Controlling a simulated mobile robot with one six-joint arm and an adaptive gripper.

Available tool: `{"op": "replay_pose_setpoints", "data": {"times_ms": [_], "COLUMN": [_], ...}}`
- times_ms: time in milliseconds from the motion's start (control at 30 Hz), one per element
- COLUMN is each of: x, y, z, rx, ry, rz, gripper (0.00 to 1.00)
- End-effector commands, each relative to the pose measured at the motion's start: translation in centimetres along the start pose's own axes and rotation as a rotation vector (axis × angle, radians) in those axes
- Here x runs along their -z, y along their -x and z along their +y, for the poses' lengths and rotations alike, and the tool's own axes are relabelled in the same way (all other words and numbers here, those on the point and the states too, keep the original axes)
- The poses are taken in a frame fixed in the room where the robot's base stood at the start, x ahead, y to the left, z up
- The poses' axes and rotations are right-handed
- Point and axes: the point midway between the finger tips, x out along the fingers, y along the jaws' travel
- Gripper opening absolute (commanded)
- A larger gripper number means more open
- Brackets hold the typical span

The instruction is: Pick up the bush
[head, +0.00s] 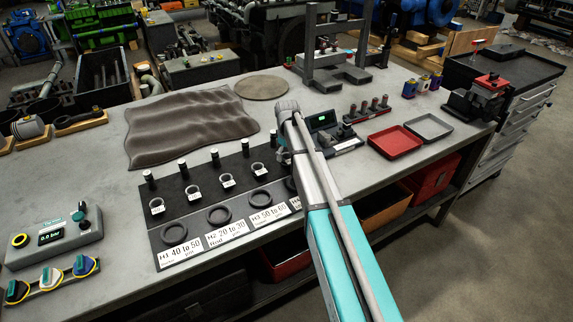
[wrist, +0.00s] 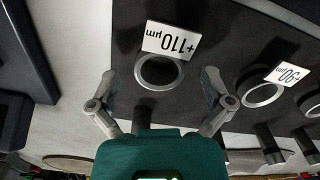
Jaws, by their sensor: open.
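Several ring-shaped bushes with white tags sit on a dark mat. In the wrist view, a metal bush tagged "+110 µm" (wrist: 160,72) lies between my open fingers, and its tag (wrist: 173,41) covers part of its rim. My gripper (wrist: 160,88) is open and empty, with one finger on each side of this bush. A second bush tagged 90 µm (wrist: 263,92) is to the right, outside the fingers. In the head view other tagged bushes (head: 194,194) stand in a row, while my arm hides my gripper and the end of the row.
Dark upright pins (head: 183,168) stand behind the bushes. Larger dark rings (head: 219,214) and printed cards (head: 225,233) lie in front. A gauge with a green display (head: 322,121) and a red tray (head: 395,142) are to the right. The bench is clear near the wavy brown mat (head: 187,125).

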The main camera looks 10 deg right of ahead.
Motion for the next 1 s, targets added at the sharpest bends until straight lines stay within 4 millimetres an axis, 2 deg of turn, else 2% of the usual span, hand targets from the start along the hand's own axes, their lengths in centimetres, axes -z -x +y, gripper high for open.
{"op": "replay_pose_setpoints", "data": {"times_ms": [33,233,867,1000], "x": [0.01,0.00,-0.01,-0.02], "y": [-0.75,-1.52,-1.51,-1.51], "z": [0.01,0.01,0.04,0.05], "rx": [0.000,0.000,0.000,0.000], "ry": [0.000,0.000,-0.001,-0.001], "rz": [0.000,0.000,0.000,0.000], "gripper": [1.00,1.00,1.00,0.78]}}
